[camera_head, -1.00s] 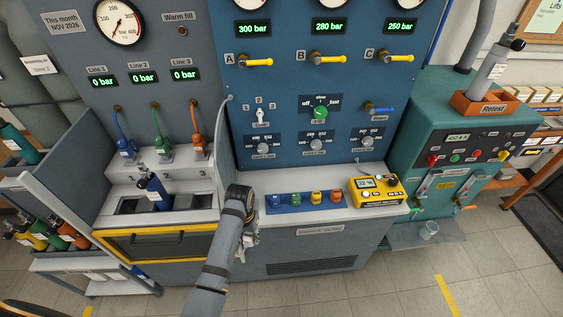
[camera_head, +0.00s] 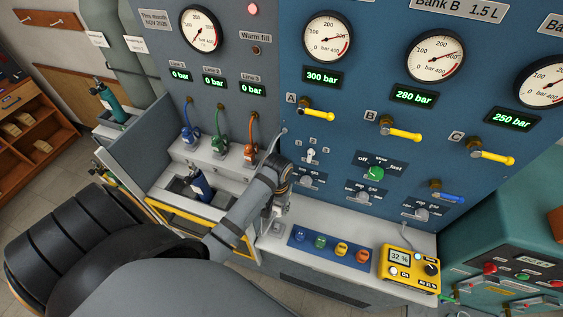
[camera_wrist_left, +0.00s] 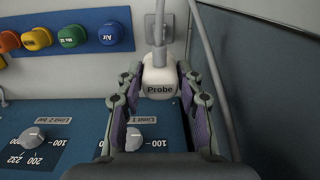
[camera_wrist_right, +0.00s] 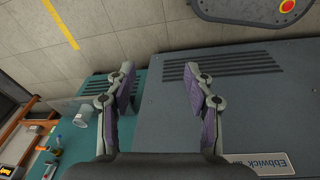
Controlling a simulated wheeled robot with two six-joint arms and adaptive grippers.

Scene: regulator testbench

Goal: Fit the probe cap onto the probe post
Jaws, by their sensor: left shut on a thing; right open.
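The white block labelled Probe, which I take as the probe cap (camera_wrist_left: 159,84), is between the fingertips of my left gripper (camera_wrist_left: 159,72) in the left wrist view. My left gripper is shut on it. The grey probe post (camera_wrist_left: 158,53) rises from a grey plate and lines up with the cap. I cannot tell whether the cap is seated on it or just touching. In the head view my left gripper (camera_head: 279,200) is low at the left end of the white shelf, and the cap is not clear there. My right gripper (camera_wrist_right: 158,72) is open and empty in its wrist view.
A grey hose (camera_wrist_left: 213,80) runs close beside the left gripper. Coloured caps on a blue strip (camera_head: 329,247) and a yellow meter (camera_head: 409,267) lie to the right on the shelf. The blue panel with knobs (camera_head: 376,173) stands behind. A grey vented surface (camera_wrist_right: 245,110) lies below my right gripper.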

